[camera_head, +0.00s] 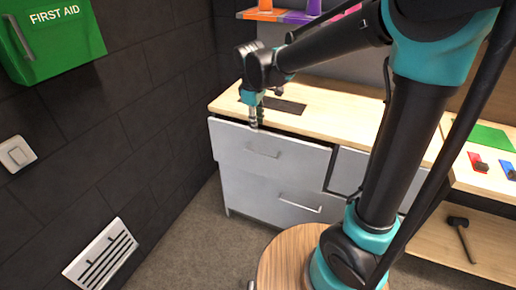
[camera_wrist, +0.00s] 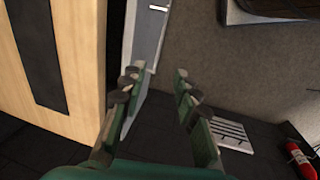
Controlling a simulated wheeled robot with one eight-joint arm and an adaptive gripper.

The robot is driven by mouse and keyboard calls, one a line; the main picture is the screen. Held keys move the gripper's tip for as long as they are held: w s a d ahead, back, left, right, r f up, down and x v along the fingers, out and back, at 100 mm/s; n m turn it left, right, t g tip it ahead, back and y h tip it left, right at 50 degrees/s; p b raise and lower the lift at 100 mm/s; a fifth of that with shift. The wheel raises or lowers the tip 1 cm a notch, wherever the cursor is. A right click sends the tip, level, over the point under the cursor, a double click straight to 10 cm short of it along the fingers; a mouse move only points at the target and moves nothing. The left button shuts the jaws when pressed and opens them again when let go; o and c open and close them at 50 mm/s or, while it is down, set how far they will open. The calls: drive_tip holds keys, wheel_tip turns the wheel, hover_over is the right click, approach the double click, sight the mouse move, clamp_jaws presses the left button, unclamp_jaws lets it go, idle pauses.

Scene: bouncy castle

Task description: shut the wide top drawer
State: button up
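The wide top drawer (camera_head: 285,162) is a light grey front with a bar handle, under the wooden counter at its left end. It stands a little way out, with a dark gap between its top edge and the counter. Part of its pale front shows in the wrist view (camera_wrist: 149,35). My gripper (camera_head: 257,121) points down at the drawer's top edge, left of the handle. In the wrist view my gripper (camera_wrist: 157,86) has its two green fingers apart with nothing clearly held between them. I cannot tell whether a finger touches the drawer.
A wide lower drawer (camera_head: 265,195) and a narrower drawer (camera_head: 347,172) adjoin it. The wooden counter (camera_head: 325,116) has a dark inset. A dark wall is at left; a fire extinguisher (camera_wrist: 300,160) shows in the wrist view.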

sight(261, 154)
drive_tip(key=w+f, duration=0.1)
drive_tip(key=f, duration=0.4)
drive_tip(key=w+f, duration=0.1)
drive_tip(key=f, duration=0.4)
drive_tip(key=w+d+f, duration=0.1)
drive_tip(key=f, duration=0.4)
drive_tip(key=shift+f, duration=0.25)
clamp_jaws()
